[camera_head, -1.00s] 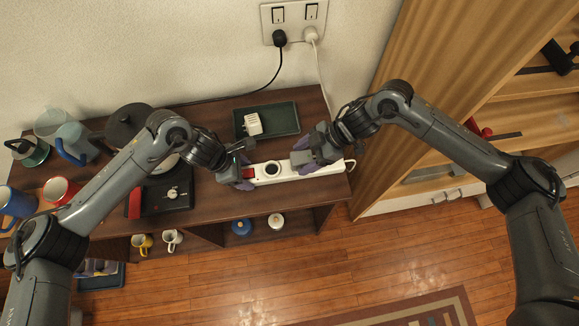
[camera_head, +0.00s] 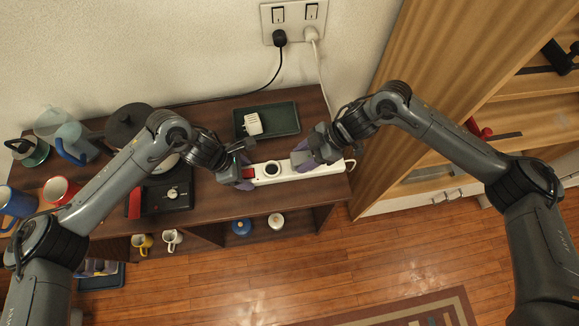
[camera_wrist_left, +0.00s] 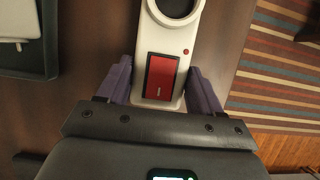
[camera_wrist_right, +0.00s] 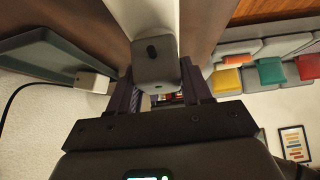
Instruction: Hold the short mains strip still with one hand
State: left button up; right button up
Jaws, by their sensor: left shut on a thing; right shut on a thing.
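The short white mains strip (camera_head: 290,173) lies near the right front of the dark shelf top, with a dark round socket and a red switch (camera_wrist_left: 161,76). My left gripper (camera_head: 243,176) is shut across its left end; the purple fingers flank the switch end in the left wrist view (camera_wrist_left: 160,88). My right gripper (camera_head: 308,158) is over the strip's right part. In the right wrist view its fingers (camera_wrist_right: 160,95) are shut on a grey block-shaped plug (camera_wrist_right: 155,62) at the white strip. Whether the plug is fully seated is hidden.
A dark green tray (camera_head: 284,121) with a white adapter (camera_head: 253,124) lies behind the strip. A black appliance (camera_head: 172,194), mugs and jugs stand to the left. A wooden cabinet (camera_head: 385,120) rises at the right. The wall socket (camera_head: 293,22) is above.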

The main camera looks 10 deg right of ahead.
jog(key=shift+r, duration=0.3)
jog(key=shift+w+r, duration=0.1)
jog(key=shift+r, duration=0.25)
jog(key=shift+r, duration=0.35)
jog(key=shift+r, duration=0.75)
jog(key=shift+r, duration=0.15)
